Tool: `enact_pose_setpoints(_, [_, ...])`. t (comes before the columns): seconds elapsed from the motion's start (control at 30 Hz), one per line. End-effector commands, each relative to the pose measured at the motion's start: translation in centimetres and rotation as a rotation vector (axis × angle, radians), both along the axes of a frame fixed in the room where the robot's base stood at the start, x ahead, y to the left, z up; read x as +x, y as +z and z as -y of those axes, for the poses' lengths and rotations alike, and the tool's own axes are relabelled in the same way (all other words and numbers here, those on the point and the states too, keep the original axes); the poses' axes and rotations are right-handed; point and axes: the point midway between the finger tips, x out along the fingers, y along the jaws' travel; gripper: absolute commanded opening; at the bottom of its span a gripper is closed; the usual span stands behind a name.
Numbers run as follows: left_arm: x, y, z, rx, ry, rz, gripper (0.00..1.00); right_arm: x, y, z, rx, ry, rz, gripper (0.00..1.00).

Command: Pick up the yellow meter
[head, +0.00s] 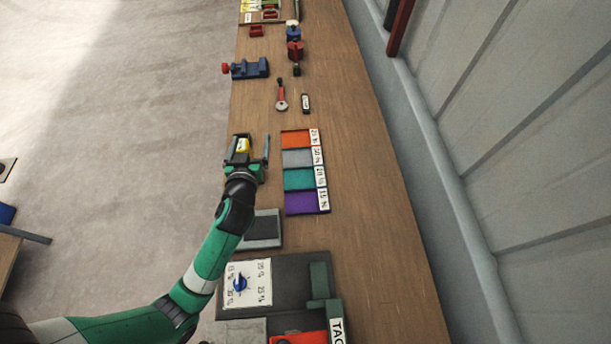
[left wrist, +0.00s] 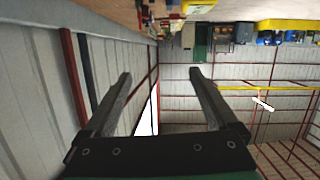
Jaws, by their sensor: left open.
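The yellow meter (head: 243,146) is a small yellow block with a dark part, near the left edge of the wooden bench in the head view. My left gripper (head: 250,141) is open, with one finger on each side of the meter as seen from the head. I cannot tell their height difference or whether they touch. In the left wrist view, the open fingers (left wrist: 162,78) have nothing visible between them, and the meter does not show. My right gripper is not in view.
Orange, grey, teal and purple trays (head: 284,139) with labels lie right of the gripper. A grey flat block (head: 262,230) is below it. A red-handled tool (head: 281,96) and a blue vise-like device (head: 249,68) lie farther up the bench (head: 372,215). The wall borders the right side.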

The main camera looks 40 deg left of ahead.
Motion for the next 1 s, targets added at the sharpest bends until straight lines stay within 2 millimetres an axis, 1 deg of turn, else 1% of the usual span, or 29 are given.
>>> enact_pose_setpoints(0.03, [-1.9, -4.6, -0.5, -0.01, 0.02, -0.056, 0.93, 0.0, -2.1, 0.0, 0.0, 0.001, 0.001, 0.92])
enact_pose_setpoints(0.1, [-3.7, -7.2, -1.0, -0.021, 0.04, -0.097, 0.93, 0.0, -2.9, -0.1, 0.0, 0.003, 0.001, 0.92])
enact_pose_setpoints(0.13, [-4.2, -7.9, -1.1, -0.023, 0.045, -0.107, 0.93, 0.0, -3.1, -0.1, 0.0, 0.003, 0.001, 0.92])
enact_pose_setpoints(0.2, [-4.5, -8.1, -1.4, -0.025, 0.052, -0.111, 0.93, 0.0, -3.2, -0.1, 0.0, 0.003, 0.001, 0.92])
enact_pose_setpoints(0.3, [-4.3, -7.7, -1.5, -0.025, 0.054, -0.109, 0.93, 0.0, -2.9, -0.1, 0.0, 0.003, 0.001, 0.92])
enact_pose_setpoints(0.37, [-4.0, -7.9, -1.8, -0.025, 0.054, -0.109, 0.93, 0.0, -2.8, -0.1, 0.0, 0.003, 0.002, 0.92])
enact_pose_setpoints(0.6, [-1.3, -9.3, -5.0, -0.026, 0.054, -0.107, 0.93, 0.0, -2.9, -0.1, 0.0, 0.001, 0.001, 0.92])
enact_pose_setpoints(0.67, [-0.8, -9.6, -5.5, -0.026, 0.053, -0.106, 0.93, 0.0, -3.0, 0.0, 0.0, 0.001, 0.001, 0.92])
enact_pose_setpoints(0.87, [-0.3, -9.8, -6.1, -0.026, 0.05, -0.106, 0.93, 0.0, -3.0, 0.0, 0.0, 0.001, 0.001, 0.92])
enact_pose_setpoints(0.93, [0.0, -9.8, -6.6, -0.026, 0.052, -0.106, 0.93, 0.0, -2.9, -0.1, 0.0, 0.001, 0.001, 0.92])
enact_pose_setpoints(1.0, [0.6, -10.0, -7.6, -0.026, 0.053, -0.106, 0.93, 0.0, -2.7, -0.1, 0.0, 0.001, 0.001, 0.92])
